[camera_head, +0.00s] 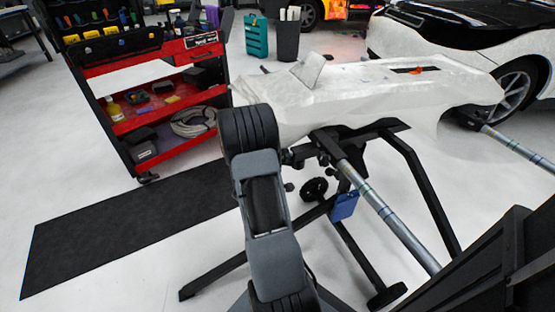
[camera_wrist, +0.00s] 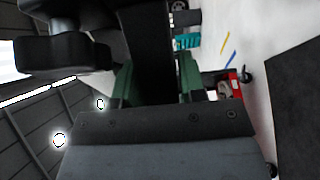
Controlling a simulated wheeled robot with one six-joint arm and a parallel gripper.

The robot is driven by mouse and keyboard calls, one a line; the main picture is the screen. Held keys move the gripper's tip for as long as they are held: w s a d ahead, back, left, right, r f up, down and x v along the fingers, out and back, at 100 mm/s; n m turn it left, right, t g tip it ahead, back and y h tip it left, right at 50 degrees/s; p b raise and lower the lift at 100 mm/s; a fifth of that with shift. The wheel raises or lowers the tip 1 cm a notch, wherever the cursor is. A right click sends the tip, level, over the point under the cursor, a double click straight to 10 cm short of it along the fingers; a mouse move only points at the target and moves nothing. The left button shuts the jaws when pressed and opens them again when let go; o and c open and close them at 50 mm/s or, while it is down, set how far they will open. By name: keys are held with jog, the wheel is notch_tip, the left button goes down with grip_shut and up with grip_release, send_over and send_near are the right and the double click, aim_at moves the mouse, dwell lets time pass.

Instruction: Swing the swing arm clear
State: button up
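The stand (camera_head: 405,150) carries a white car panel (camera_head: 350,95) and has black legs. A silver tube with coloured rings (camera_head: 385,212) slopes from under the panel to the lower right. I cannot tell for sure which part is the swing arm. A dark bar (camera_wrist: 152,60) lies between the green fingers of my gripper (camera_wrist: 157,80) in the wrist view. I cannot tell whether the fingers touch it. A bulky black part (camera_wrist: 65,50) is close by on the left. In the head view my arm hides the gripper beside the stand.
A red tool cart (camera_head: 150,90) stands at the left, above a black floor mat (camera_head: 110,235). A blue tag (camera_head: 344,206) hangs on the stand. A white car (camera_head: 450,40) is at the back right. Open floor lies left of the stand.

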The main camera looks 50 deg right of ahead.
jog(key=o, duration=0.3)
jog(key=shift+s, duration=0.1)
jog(key=a, duration=0.4)
jog(key=s+a+p, duration=0.1)
jog(key=a, duration=0.4)
jog(key=s+a+p, duration=0.1)
jog(key=a, duration=0.3)
jog(key=shift+s+a, duration=0.25)
